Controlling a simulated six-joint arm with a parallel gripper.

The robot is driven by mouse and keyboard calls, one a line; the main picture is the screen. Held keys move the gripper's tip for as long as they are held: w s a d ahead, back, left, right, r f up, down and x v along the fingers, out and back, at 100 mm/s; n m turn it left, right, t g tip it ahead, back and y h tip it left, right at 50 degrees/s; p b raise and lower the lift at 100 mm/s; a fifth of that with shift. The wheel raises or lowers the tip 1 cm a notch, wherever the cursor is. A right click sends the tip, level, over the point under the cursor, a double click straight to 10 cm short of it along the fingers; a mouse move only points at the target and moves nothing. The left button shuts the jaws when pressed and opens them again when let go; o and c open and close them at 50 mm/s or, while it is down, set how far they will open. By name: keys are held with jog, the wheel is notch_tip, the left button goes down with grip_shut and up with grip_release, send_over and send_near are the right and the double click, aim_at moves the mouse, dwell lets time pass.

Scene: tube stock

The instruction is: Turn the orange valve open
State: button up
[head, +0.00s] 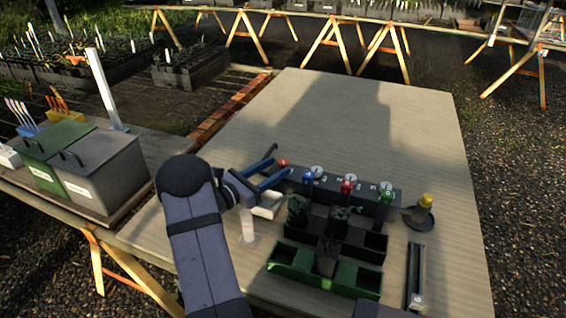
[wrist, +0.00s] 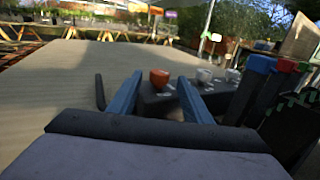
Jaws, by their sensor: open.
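The orange valve (head: 283,162) is a small round knob at the left end of a dark manifold box (head: 330,180). In the wrist view the orange valve (wrist: 159,77) shows between and beyond the two blue fingers. My gripper (head: 281,158) is open, one finger on each side of the knob in the picture; it also shows in the wrist view (wrist: 160,83). I cannot tell whether either finger touches the knob. Blue (head: 308,176), red (head: 347,187) and green (head: 386,195) parts stand along the box, with pale round dials near them.
Seedling trays, black with a green front one (head: 290,270), hold small plants in front of the box. A yellow-topped item (head: 426,201) on a dark base and a dark rail (head: 416,280) lie right. Grey and green bins (head: 105,180) stand left. The far tabletop (head: 370,110) is clear.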

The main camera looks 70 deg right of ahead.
aim_at(280, 166)
jog(key=shift+x, duration=2.1)
jog(key=c, duration=1.1)
